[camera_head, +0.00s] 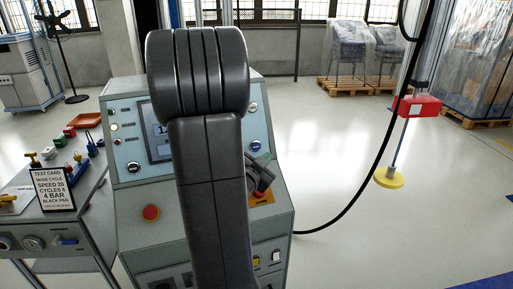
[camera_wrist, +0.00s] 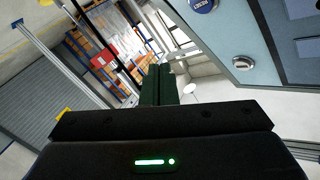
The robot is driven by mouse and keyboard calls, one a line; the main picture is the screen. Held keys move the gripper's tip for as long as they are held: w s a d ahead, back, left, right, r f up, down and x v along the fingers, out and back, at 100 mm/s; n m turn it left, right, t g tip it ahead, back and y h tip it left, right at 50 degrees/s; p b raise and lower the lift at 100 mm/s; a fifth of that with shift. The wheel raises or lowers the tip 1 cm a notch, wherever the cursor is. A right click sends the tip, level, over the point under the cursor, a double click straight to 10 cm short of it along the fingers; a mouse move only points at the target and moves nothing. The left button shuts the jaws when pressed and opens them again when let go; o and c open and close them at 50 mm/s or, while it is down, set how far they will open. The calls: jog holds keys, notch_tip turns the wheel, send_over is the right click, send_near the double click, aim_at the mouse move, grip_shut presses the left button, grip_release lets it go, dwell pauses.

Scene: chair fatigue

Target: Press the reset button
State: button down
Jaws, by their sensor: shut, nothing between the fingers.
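The grey control console (camera_head: 150,240) has a sloped panel with a screen. In the wrist view a round blue button (camera_wrist: 203,5) with upside-down lettering that looks like RESET sits at the top edge. It appears to be the blue button (camera_head: 255,146) right of the screen in the head view, where its label is too small to read. My gripper (camera_head: 266,158) is by the panel's right side, just below and right of that button. Its dark fingers (camera_wrist: 158,85) are together and empty, apart from the button in the wrist view.
A red mushroom button (camera_head: 151,212) is on the lower ledge. A rotary switch with an orange plate (camera_head: 262,197) is under my gripper. A side bench (camera_head: 85,235) stands left; the floor right is mostly open, crossed by a black cable (camera_head: 365,190).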

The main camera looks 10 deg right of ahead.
aim_at(256, 151)
jog(key=w, duration=0.2)
jog(key=w+a+f, duration=0.1)
jog(key=w, duration=0.2)
jog(key=w+f, duration=0.1)
jog(key=w, duration=0.1)
jog(key=shift+w+a, duration=0.3)
jog(key=shift+w, duration=0.05)
jog(key=shift+w, duration=0.1)
dwell(1.7)
jog(key=shift+w+f, duration=0.1)
jog(key=shift+w, duration=0.2)
jog(key=shift+w+a+f, duration=0.1)
jog(key=shift+w+a, duration=0.05)
jog(key=shift+w, duration=0.15)
dwell(0.6)
jog(key=shift+s, duration=0.1)
jog(key=shift+s+r+b, duration=0.2)
jog(key=shift+s+b, duration=0.1)
jog(key=shift+s, duration=0.35)
jog(key=s, duration=0.1)
jog(key=s+d, duration=0.1)
jog(key=s, duration=0.1)
jog(key=s+r, duration=0.1)
jog(key=shift+s+d+r+b, duration=0.1)
jog(key=shift+s+d+b, duration=0.05)
jog(key=shift+s+b, duration=0.2)
